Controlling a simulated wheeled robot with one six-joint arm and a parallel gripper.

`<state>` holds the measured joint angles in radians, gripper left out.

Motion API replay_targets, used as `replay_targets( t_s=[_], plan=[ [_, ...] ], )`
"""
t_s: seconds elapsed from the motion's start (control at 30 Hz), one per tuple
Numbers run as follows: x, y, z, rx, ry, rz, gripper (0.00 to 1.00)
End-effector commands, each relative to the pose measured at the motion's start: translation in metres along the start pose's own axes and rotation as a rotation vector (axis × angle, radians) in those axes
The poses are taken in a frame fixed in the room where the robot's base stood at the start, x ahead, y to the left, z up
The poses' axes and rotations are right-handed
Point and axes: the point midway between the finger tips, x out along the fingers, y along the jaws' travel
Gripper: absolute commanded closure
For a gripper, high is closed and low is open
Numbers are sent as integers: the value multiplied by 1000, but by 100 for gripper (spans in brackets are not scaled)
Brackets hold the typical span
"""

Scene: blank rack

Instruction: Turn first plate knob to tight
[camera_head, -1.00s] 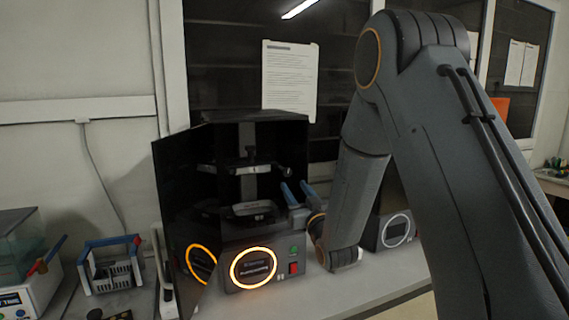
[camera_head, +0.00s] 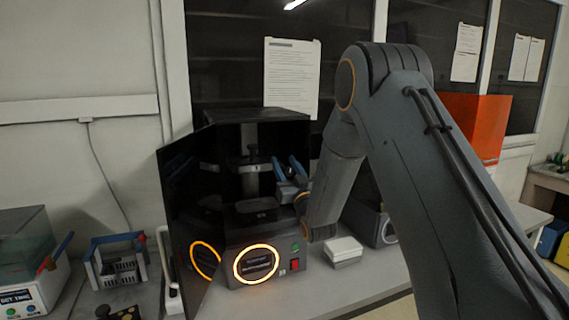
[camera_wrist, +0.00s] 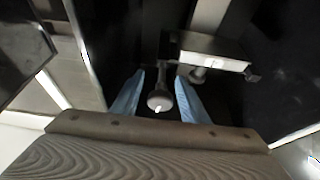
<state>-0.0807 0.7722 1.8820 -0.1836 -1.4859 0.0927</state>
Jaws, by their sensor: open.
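The black machine (camera_head: 268,225) with a glowing orange ring stands on the bench, its door open at the left. Inside it, a pale-edged plate (camera_head: 248,163) hangs above a dark tray (camera_head: 257,207). My gripper (camera_head: 283,163) has open blue fingers, raised beside the plate's right end. A second, smaller knob (camera_wrist: 198,75) lies beyond, beneath the plate (camera_wrist: 212,52). Which knob is the first cannot be told.
The machine's open door (camera_head: 186,215) stands to the left of the opening. A white box (camera_head: 343,250) and a second dark machine (camera_head: 386,229) are to the right. Bare bench shows in front right.

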Motion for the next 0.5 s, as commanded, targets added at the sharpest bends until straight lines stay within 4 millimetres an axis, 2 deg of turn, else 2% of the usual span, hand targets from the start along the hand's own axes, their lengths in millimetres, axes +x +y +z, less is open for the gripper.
replay_targets(
  t_s=[0.23,0.47,0.5],
  plan=[
    [1,-1,1,1,-1,-1,60],
    [1,-1,1,1,-1,-1,98],
    [1,-1,1,1,-1,-1,99]
  ],
)
